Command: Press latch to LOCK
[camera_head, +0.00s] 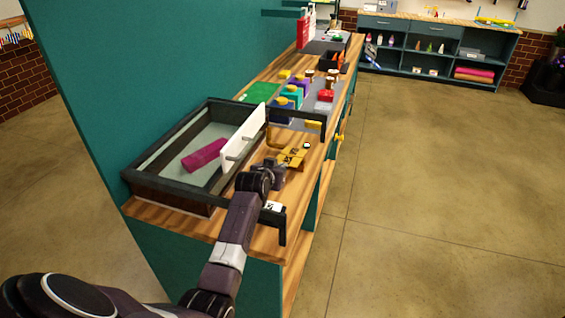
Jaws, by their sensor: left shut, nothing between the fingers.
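A yellow latch-like metal piece (293,156) sits on the wooden counter near its front edge, beside a dark frame. My left gripper (281,164) is at the near side of this piece, shut and empty. Its fingertips look very close to the yellow piece or touching it; I cannot tell which. The gripper and wrist cover part of the counter there, and the latch's locked or unlocked position cannot be read. My right gripper is not in view.
A dark-rimmed basin (160,158) holds a magenta roll (204,154). A white upright panel (243,143) stands along its right side. Coloured boxes (290,97) and a green mat (259,92) lie farther back. Open floor (430,190) lies to the right.

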